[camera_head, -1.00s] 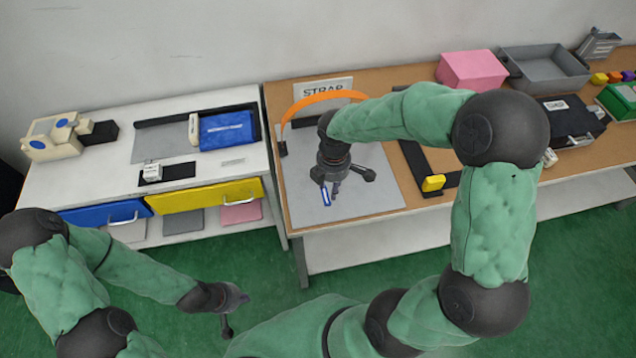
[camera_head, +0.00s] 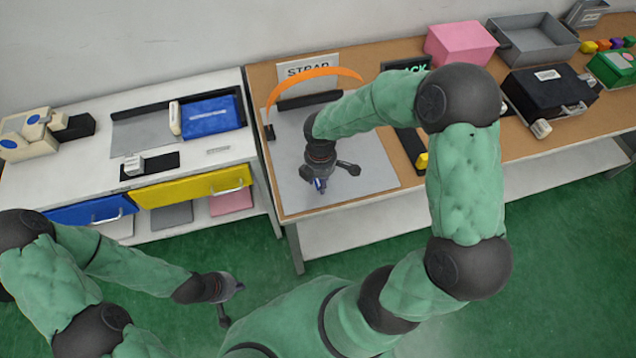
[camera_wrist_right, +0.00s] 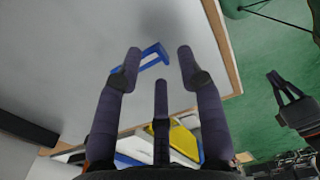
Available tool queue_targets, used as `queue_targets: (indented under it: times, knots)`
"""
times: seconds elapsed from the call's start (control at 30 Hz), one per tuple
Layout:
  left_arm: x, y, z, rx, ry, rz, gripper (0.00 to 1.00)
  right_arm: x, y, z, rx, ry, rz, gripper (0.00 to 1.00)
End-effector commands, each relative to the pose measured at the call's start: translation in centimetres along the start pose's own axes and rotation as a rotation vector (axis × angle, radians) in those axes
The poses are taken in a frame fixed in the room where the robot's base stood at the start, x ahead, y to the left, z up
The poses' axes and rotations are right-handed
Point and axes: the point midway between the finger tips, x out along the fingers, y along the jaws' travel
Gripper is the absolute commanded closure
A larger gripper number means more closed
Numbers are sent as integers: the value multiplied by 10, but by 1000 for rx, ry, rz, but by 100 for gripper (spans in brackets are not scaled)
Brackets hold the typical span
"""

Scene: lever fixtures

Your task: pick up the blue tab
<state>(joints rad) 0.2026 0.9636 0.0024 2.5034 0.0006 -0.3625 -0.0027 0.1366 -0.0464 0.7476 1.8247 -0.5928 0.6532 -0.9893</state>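In the head view only a bit of the blue tab (camera_head: 319,185) shows beneath my right gripper (camera_head: 328,176). In the wrist view my right gripper (camera_wrist_right: 159,62) is open, its dark fingers spread around the tab's place in the picture. I see no clear grip, and contact cannot be told. My left gripper (camera_head: 231,304) is open and empty over the floor, away from the tables.
The grey mat (camera_head: 375,172) lies on the brown table, with an orange strap arch (camera_head: 325,72) and a STRAP sign (camera_head: 308,68) behind. The white table (camera_head: 60,185) with drawers stands left.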

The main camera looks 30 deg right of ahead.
Motion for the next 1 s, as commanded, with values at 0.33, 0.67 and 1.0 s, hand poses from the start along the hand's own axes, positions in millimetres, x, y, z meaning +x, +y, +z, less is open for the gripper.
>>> queue_targets:
  times: [0.33, 0.67, 1.0]
  knots:
    - [7, -2, 0, 0, 0, 0, 100, 19, 0, 0, 0, 0, 0, 61]
    - [7, -2, 0, 0, 0, 0, 100, 19, 0, 0, 0, 0, 0, 100]
    - [7, -2, 0, 0, 0, 0, 100, 18, 0, 0, 0, 0, 0, 100]
